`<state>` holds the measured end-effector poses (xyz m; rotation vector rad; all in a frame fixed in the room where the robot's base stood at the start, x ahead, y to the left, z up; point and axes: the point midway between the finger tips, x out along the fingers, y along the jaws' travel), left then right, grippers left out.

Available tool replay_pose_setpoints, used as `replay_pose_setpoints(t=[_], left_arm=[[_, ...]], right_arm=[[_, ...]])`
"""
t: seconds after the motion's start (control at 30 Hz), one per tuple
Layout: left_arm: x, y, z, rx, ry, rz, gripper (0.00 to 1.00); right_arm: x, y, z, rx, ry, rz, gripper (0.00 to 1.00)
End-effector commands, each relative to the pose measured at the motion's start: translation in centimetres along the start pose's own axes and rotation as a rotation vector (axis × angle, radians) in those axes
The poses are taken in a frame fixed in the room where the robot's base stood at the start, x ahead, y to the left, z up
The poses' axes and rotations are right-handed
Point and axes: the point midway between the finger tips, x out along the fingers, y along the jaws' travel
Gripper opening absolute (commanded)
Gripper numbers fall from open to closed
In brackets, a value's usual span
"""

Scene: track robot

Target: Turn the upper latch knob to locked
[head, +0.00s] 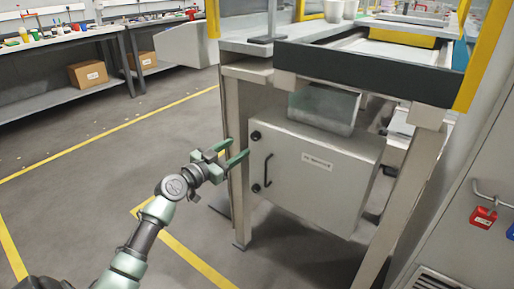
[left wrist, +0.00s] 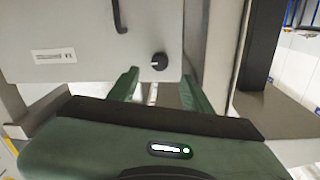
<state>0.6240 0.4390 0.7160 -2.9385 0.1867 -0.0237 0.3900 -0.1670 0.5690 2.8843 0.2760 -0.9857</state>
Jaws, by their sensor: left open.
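A grey cabinet (head: 310,180) hangs under the workbench. Its upper latch knob (head: 256,135) is small, round and black, near the door's upper left corner. A similar lower knob (head: 256,188) sits below it, with a black bar handle (head: 267,170) between and slightly right. My left gripper (head: 238,149) is open and empty, its green fingers pointing at the door just left of and below the upper knob. The left wrist view looks inverted; there the upper knob (left wrist: 160,61), with a pale mark, lies beyond the open left gripper's fingertips (left wrist: 159,80), apart from them.
Bench legs stand on both sides of the cabinet, the left leg (head: 238,170) close behind my left gripper. A clear bin (head: 323,108) rests on top of the cabinet. A red padlock (head: 483,217) hangs at right. Floor at left is open.

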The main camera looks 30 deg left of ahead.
Motion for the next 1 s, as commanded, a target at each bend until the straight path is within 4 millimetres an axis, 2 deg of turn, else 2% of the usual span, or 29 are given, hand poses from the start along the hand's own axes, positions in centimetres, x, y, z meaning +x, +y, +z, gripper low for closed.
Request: replay_pose_setpoints(t=[0.3, 0.43, 0.6, 0.83, 1.0], left_arm=[[4.9, 0.0, -0.2, -0.004, 0.001, -0.001, 0.50], [6.5, 0.0, 0.0, -0.004, 0.000, 0.000, 0.50], [7.4, 0.1, 0.0, -0.002, -0.002, 0.000, 0.50], [7.4, 0.1, 0.1, -0.002, -0.003, 0.000, 0.50], [7.4, 0.1, 0.1, -0.002, -0.003, 0.001, 0.03]], right_arm=[[0.0, 0.0, -0.4, 0.000, 0.018, -0.001, 0.17], [0.2, -0.1, -1.0, -0.001, 0.046, -0.002, 0.17], [0.2, -0.1, -1.4, -0.001, 0.064, -0.003, 0.17], [0.2, -0.1, -1.4, -0.001, 0.065, -0.003, 0.17], [0.2, -0.1, -1.4, -0.001, 0.065, -0.003, 0.17]])
